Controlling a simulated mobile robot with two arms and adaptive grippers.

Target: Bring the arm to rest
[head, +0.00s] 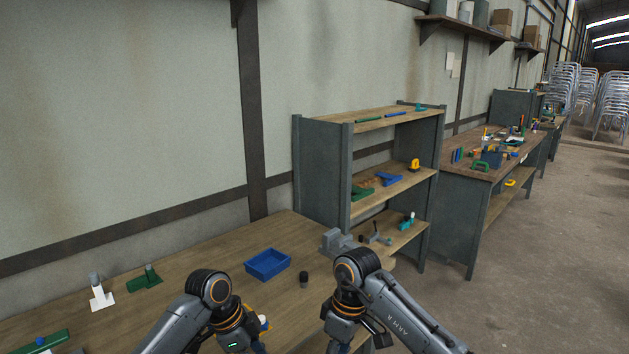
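My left arm (205,295) comes in from the bottom left and reaches over the wooden workbench (200,258). Its gripper (252,342) is partly in view at the bottom edge, and I cannot tell whether its fingers are open. A small white and orange thing (264,322) shows just beside the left wrist, partly hidden. My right arm (395,305) is bent near the bench's right end. Its gripper (345,345) is cut off by the bottom edge, so its fingers cannot be made out.
A blue tray (268,264), a dark cylinder (303,280) and a grey vise (338,241) stand on the bench. White and green pieces (145,277) are at left. A shelf unit (322,170) stands behind. The concrete floor (540,260) at right is free.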

